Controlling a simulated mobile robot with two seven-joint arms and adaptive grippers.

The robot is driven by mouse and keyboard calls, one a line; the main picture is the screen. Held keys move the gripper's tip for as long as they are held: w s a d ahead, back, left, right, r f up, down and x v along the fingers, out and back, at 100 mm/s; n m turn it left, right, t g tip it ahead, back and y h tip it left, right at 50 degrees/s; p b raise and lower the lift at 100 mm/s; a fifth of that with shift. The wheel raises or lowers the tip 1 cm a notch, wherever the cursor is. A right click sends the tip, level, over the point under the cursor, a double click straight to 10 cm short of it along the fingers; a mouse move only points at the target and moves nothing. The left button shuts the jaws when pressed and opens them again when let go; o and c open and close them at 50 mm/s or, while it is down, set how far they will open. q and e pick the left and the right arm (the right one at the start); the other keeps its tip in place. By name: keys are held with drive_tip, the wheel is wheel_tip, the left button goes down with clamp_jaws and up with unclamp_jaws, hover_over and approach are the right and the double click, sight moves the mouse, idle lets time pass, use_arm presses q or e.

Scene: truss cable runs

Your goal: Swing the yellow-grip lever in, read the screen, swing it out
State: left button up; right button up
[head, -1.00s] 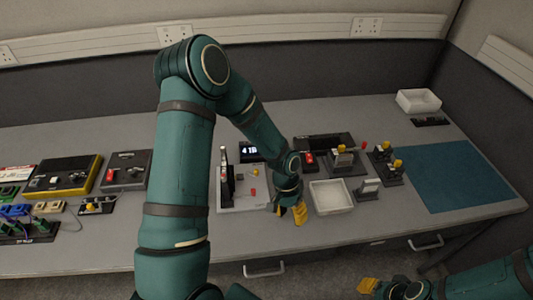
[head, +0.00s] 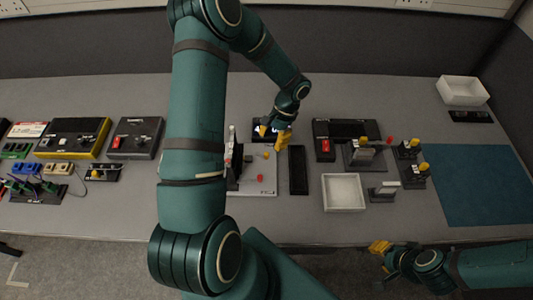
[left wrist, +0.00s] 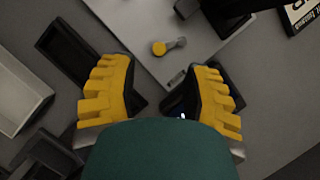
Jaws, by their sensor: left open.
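A small lever with a round yellow grip (head: 266,155) sits on a light grey panel (head: 252,187). In the left wrist view the yellow grip (left wrist: 159,48) has a short grey arm pointing right. A dark screen (head: 259,125) stands behind the panel, partly covered by my left gripper, so its text cannot be read. My left gripper (head: 275,135) is open and empty, above the screen and behind the lever, apart from the grip. In the left wrist view its fingers (left wrist: 160,90) are wide apart. My right gripper (head: 380,247) is low at the table's front edge; its jaws are unclear.
A black tray (head: 298,170) and a white bin (head: 343,192) lie right of the panel. More yellow-topped fixtures (head: 412,150) stand further right, beside a blue mat (head: 480,183). A tall dark piece (head: 234,163) stands on the panel's left. Black and yellow boxes (head: 73,138) are at left.

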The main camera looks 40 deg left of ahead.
sight(267, 153)
use_arm(q)
drive_tip(key=x, duration=0.6)
drive_tip(key=shift+s+f, duration=0.1)
drive_tip(key=shift+f, duration=0.3)
drive_tip(key=shift+c, duration=0.5)
clamp_jaws()
